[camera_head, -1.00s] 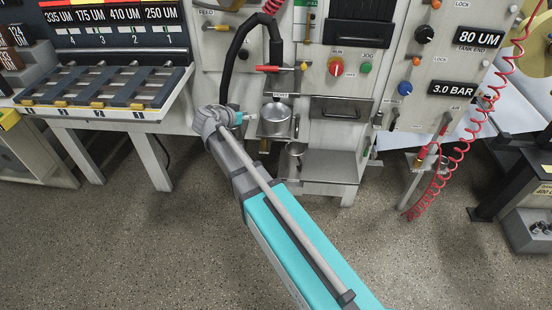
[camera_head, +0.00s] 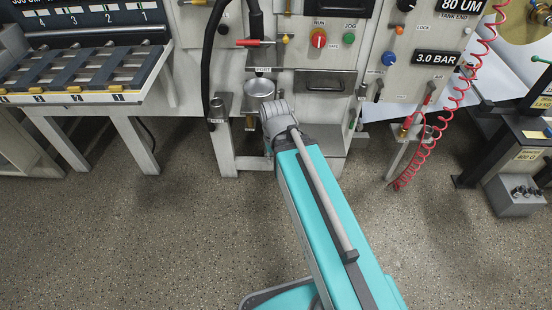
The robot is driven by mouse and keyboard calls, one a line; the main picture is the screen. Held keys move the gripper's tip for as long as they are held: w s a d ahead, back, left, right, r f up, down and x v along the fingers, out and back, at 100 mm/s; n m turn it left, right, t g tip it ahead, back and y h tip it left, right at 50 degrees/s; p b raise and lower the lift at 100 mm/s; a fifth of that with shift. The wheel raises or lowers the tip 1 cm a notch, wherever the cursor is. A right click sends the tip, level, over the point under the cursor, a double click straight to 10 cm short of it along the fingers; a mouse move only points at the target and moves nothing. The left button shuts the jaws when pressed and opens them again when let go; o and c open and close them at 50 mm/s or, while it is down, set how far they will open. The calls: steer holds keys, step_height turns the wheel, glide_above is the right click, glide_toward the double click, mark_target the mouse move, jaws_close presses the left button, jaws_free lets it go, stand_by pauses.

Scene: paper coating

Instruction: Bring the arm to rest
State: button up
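My teal and grey arm reaches from the bottom right of the head view up towards the front of the coating machine. Its grey wrist end is beside the small metal cup (camera_head: 259,88) on the machine's front shelf. My gripper's fingers are hidden behind the arm, so I cannot see whether they are open, shut or holding anything. A thick black hose (camera_head: 208,60) hangs down at the left of the arm, its lower end at a grey holder (camera_head: 219,107) on the machine's front.
The control panel has a red RUN knob (camera_head: 318,38) and a green JOG button (camera_head: 349,38). A rack of slotted trays (camera_head: 85,72) stands left. A coiled red air hose (camera_head: 462,95) hangs right. A black-framed stand (camera_head: 505,150) is far right. The speckled floor (camera_head: 130,240) is clear.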

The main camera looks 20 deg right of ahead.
steer(key=shift+s, duration=0.1)
stand_by(0.3)
step_height(320, 180, up, 20)
steer(key=p, duration=2)
steer(key=shift+r, duration=0.1)
